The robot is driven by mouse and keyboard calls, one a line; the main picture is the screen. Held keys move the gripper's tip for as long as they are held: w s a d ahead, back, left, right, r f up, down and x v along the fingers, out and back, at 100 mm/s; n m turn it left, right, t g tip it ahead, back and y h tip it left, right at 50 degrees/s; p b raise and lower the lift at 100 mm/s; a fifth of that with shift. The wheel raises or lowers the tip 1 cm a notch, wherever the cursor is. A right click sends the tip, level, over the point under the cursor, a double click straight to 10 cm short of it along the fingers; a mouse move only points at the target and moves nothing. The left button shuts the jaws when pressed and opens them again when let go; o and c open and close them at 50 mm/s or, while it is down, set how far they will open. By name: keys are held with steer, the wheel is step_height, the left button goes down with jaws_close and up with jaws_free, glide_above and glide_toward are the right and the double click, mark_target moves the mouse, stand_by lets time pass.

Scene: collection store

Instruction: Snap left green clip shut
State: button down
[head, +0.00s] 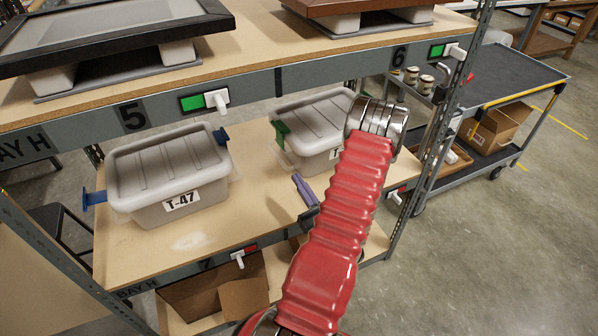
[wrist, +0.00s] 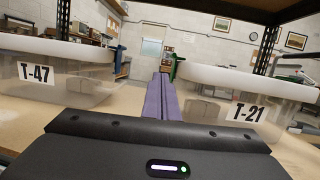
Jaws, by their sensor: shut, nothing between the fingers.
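The T-21 box (head: 318,130) is a translucent bin with a pale lid on the middle shelf; my arm hides its right part in the head view. Its left green clip (head: 281,136) stands out from the lid's left end and looks unfastened. In the wrist view the green clip (wrist: 176,66) is just right of and beyond my fingertips. My gripper (head: 299,178) has purple fingers, shut and empty, in front of the clip and apart from it. The fingers (wrist: 160,80) point into the gap between the boxes. The right end's clip is hidden.
The T-47 box (head: 168,172) stands left on the same shelf, with blue clips (head: 221,136) sticking out at both ends. The shelf board (head: 245,205) between the boxes is clear. The upper shelf edge (head: 165,105) runs above. A cart (head: 515,75) stands right.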

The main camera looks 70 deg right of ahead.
steer(key=shift+v, duration=1.55)
steer(key=shift+w+a+r, duration=0.1)
steer(key=shift+w+a, duration=0.05)
steer(key=shift+a, duration=0.05)
